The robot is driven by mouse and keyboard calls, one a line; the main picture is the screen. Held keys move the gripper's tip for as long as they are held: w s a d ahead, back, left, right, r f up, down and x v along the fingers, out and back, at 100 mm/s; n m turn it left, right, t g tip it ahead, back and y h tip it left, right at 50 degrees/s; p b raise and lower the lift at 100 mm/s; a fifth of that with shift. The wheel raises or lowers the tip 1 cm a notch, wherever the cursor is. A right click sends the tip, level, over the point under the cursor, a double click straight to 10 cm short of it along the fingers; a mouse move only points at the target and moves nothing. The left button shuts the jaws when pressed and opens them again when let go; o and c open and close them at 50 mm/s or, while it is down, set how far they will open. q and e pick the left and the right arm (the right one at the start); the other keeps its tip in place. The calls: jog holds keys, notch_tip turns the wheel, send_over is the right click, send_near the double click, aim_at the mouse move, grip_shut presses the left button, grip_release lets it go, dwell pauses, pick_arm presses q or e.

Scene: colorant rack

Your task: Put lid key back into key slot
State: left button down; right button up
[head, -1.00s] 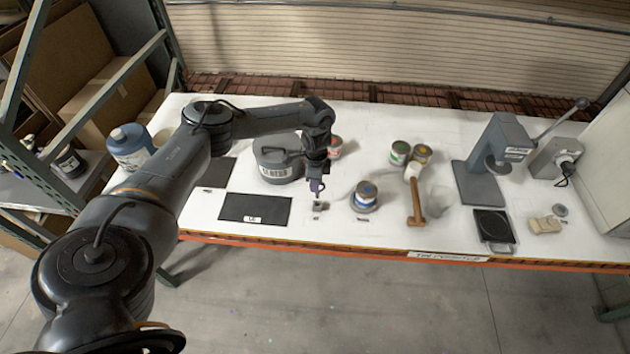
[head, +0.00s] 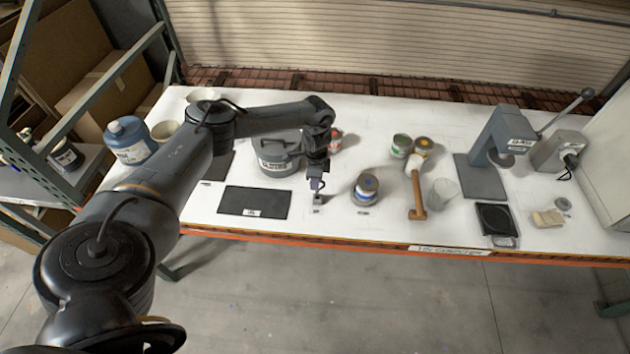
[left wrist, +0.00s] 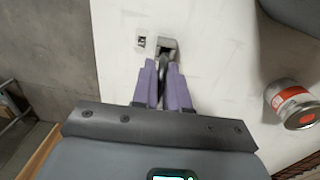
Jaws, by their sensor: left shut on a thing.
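The key slot is a small grey block (head: 318,199) near the table's front edge, beside a small printed label. In the left wrist view the grey block (left wrist: 167,45) lies just beyond my fingertips. My left gripper (head: 317,184) is above the block, pointing down. Its purple fingers (left wrist: 163,72) are shut on a thin dark piece, the lid key (left wrist: 163,68), mostly hidden between them. The key's far end overlaps the block's opening in the wrist view. I cannot tell how deep it sits. My right gripper is not in view.
A dark mat (head: 254,202) lies left of the block. A blue-labelled can (head: 366,188) stands to its right. A grey lidded pot (head: 277,158) is behind the arm. A red-labelled can (left wrist: 293,104) shows in the wrist view. A mallet (head: 418,195) lies farther right.

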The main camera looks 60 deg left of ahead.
pick_arm(q)
jog(key=shift+f, duration=0.35)
jog(key=shift+f+b, duration=1)
jog(key=shift+f, duration=0.55)
jog(key=c, duration=1.1)
grip_release()
jog(key=shift+r, duration=0.1)
